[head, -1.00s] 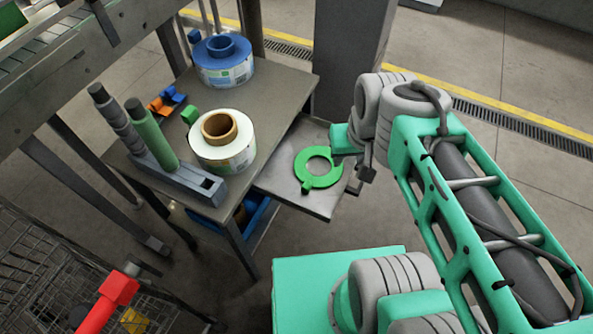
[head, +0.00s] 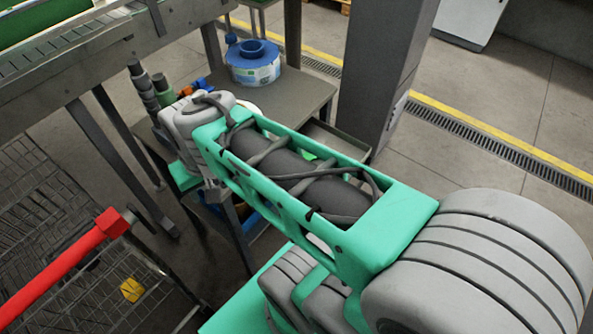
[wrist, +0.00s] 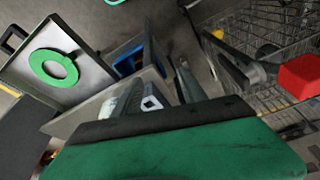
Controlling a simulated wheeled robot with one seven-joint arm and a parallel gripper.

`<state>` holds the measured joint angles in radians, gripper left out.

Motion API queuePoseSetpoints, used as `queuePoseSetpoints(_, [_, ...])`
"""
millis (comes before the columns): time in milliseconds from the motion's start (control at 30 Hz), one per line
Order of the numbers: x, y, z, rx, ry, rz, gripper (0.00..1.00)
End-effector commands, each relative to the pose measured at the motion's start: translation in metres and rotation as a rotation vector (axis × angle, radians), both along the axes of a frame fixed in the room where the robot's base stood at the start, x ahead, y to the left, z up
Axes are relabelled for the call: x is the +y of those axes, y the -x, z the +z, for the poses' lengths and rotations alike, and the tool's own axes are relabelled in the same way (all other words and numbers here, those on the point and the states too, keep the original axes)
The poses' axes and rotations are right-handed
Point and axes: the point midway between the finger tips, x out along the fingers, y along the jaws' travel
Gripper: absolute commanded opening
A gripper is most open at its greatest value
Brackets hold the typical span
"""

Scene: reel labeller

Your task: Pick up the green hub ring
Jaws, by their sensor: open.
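The green hub ring (wrist: 37,64) lies flat on a grey drawer tray (wrist: 88,82) at the upper left of the wrist view.
A blue reel (head: 252,66) stands on the grey table (head: 305,92). Dark and green posts (head: 163,88) stand at its left. A wire cart with a red handle (head: 70,258) is at the left. A grey pillar (head: 376,70) rises behind the tray.

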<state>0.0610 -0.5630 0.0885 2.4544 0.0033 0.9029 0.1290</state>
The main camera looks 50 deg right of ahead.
Motion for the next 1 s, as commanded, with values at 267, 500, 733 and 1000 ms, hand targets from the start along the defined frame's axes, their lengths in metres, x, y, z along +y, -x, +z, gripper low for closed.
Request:
queuePoseSetpoints(267, [-0.189,0.006,-0.069,0.105,-0.210,-1.427,0.58])
queuePoseSetpoints(500, [-0.287,0.063,-0.121,0.112,-0.306,-2.256,0.58])
queuePoseSetpoints(733, [-0.292,0.068,-0.152,0.113,-0.312,-2.321,0.58])
queuePoseSetpoints(1000, [-0.290,0.066,-0.196,0.112,-0.312,-2.319,0.58])
